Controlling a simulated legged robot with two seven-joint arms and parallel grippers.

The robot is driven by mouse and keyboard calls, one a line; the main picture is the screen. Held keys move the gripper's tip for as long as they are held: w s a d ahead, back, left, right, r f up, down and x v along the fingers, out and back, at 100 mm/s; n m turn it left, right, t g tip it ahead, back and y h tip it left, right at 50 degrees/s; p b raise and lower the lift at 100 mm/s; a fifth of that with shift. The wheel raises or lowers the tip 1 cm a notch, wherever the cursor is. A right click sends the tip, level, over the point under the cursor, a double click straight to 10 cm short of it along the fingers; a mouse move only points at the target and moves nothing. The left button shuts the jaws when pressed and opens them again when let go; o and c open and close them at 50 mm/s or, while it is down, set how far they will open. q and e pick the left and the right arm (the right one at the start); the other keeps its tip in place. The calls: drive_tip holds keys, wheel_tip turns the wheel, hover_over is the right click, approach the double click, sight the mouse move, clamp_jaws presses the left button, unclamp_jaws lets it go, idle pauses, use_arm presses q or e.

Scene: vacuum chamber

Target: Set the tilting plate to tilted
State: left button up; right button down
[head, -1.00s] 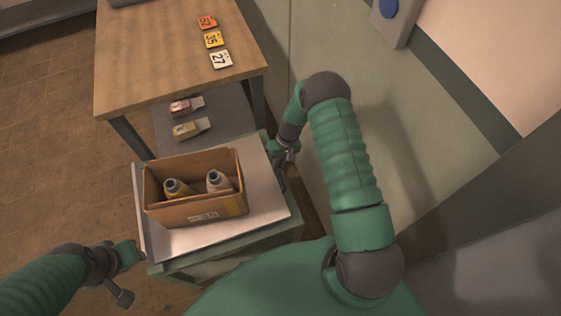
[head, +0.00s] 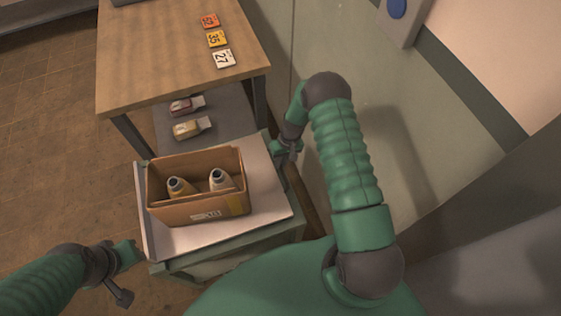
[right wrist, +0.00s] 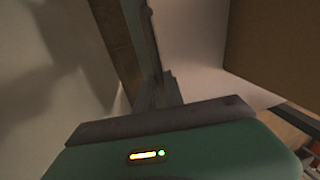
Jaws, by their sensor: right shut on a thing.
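The tilting plate (head: 273,194) is a pale flat sheet on top of a green stand. In the head view I cannot clearly tell how far the plate leans. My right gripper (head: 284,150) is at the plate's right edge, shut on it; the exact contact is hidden. The right wrist view shows the pale plate (right wrist: 192,60) and the box's brown side (right wrist: 275,50) close by. My left gripper (head: 138,254) hangs beside the plate's near left corner, apart from the box; its jaws are unclear.
A wooden table (head: 165,60) stands behind, with numbered tiles in orange (head: 210,20), yellow (head: 216,39) and white (head: 224,58). Two small items, red (head: 187,105) and tan (head: 191,128), lie on a grey surface below it. A wall (head: 400,150) closes off the right side.

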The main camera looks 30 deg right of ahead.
drive_tip(key=w+a+r+p, duration=0.1)
drive_tip(key=a+r+p, duration=0.2)
drive_tip(key=r+p, duration=0.3)
drive_tip(key=w+a+r+h+p, duration=0.1)
drive_tip(key=a+r+p, duration=0.3)
drive_tip(key=r, duration=1)
drive_tip(key=shift+a+p, duration=0.15)
drive_tip(key=shift+p, duration=1.1)
drive_tip(key=shift+r, duration=0.1)
drive_tip(key=c, duration=1.6)
unclamp_jaws()
drive_tip(key=shift+a, duration=0.1)
drive_tip(key=shift+o, duration=0.7)
drive_tip(key=shift+a, duration=0.2)
drive_tip(key=shift+s+d, duration=0.1)
drive_tip(key=shift+d, duration=0.35)
wheel_tip(320, 180, up, 16)
drive_tip(key=d+b, duration=0.1)
drive_tip(key=b, duration=0.1)
drive_tip(key=shift+r, duration=0.25)
